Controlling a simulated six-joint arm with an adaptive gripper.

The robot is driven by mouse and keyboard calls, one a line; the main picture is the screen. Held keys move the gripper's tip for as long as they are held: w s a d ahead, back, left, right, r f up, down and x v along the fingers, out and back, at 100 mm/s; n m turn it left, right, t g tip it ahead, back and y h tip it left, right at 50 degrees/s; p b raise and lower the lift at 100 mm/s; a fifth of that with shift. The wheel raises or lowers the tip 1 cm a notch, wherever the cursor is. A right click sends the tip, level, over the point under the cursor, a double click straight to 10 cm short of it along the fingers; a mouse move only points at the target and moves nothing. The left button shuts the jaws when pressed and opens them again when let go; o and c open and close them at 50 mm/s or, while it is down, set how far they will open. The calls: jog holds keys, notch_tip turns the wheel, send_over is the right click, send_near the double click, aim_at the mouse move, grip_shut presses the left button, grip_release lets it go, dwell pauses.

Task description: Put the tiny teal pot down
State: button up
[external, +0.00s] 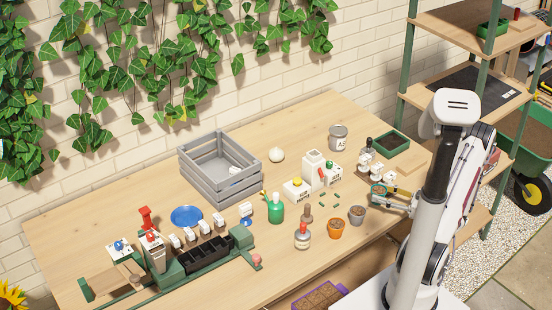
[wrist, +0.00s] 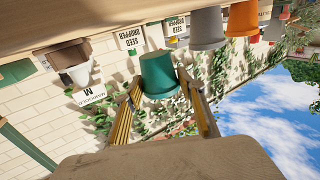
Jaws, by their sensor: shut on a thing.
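The tiny teal pot (wrist: 158,75) sits between the two fingers of my gripper (wrist: 159,84) in the wrist view, which shows the scene upside down. The fingers are shut on its sides. In the external view the teal pot (external: 378,188) is at the right part of the table, with my gripper (external: 384,194) around it. The pot looks upright. Whether its base touches the tabletop is not clear.
A grey pot (external: 357,214) and an orange pot (external: 336,229) stand just left of my gripper on the table (external: 125,195). White seed boxes (external: 297,190) and white-labelled items (external: 376,170) stand behind. A green tray (external: 391,144) lies at the back right.

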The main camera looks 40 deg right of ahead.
jog(key=shift+f, duration=1.9)
jog(key=shift+f, duration=0.15)
jog(key=o, duration=1.2)
jog(key=shift+c, duration=0.2)
jog(key=shift+s, duration=0.1)
jog(key=v, duration=0.7)
jog(key=shift+s+f, duration=0.3)
jog(key=shift+s, duration=0.05)
jog(key=shift+o, duration=0.4)
